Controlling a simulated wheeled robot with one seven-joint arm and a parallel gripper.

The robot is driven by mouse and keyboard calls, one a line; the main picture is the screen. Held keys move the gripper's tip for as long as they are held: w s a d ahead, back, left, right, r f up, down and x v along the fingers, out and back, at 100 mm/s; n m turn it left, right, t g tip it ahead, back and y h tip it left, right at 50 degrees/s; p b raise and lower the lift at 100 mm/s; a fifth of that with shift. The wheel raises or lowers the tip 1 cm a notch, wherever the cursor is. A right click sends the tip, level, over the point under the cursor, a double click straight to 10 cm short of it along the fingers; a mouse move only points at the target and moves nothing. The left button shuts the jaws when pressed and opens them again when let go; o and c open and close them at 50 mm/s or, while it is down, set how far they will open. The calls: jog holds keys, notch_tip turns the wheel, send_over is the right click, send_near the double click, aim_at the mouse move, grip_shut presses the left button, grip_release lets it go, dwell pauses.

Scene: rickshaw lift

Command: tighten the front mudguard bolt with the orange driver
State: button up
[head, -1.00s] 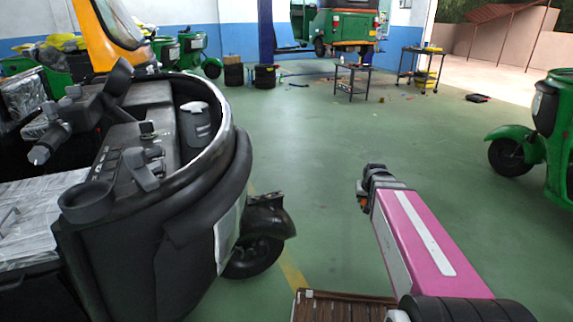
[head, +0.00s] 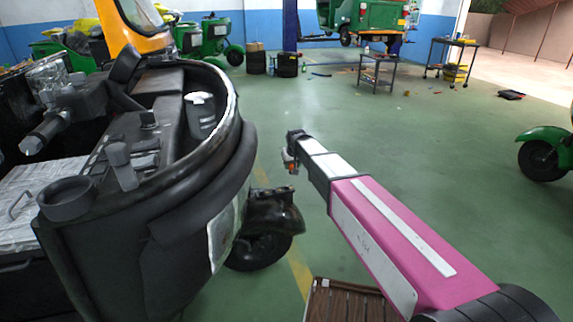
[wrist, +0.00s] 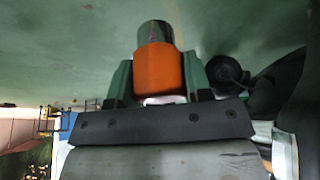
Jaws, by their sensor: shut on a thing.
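My gripper (wrist: 160,85) is shut on the orange driver (wrist: 158,68); the fingers stand on both sides of its orange body, and a dark rounded end sticks out beyond. The dark front mudguard (head: 275,214) sits over the front wheel (head: 258,252) of the near black rickshaw, left of my arm. My gripper appears above the mudguard and apart from it. I cannot make out the mudguard bolt.
The black rickshaw front (head: 150,235) fills the left side. A brown slatted thing (head: 345,300) is at the bottom, under my arm. A green rickshaw (head: 545,150) stands at the right. Small tables (head: 378,70) stand far back. The middle floor is clear.

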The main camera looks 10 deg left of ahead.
jog(key=shift+s+a+f, duration=0.1)
jog(key=shift+a+f, duration=0.35)
jog(key=shift+f, duration=0.55)
jog(key=shift+w+a+f, duration=0.1)
jog(key=shift+a+f, duration=0.3)
jog(key=shift+f, duration=0.55)
jog(key=shift+s+a+f, duration=0.1)
jog(key=shift+a+f, duration=0.35)
jog(key=shift+f, duration=0.55)
jog(key=shift+f, duration=1.35)
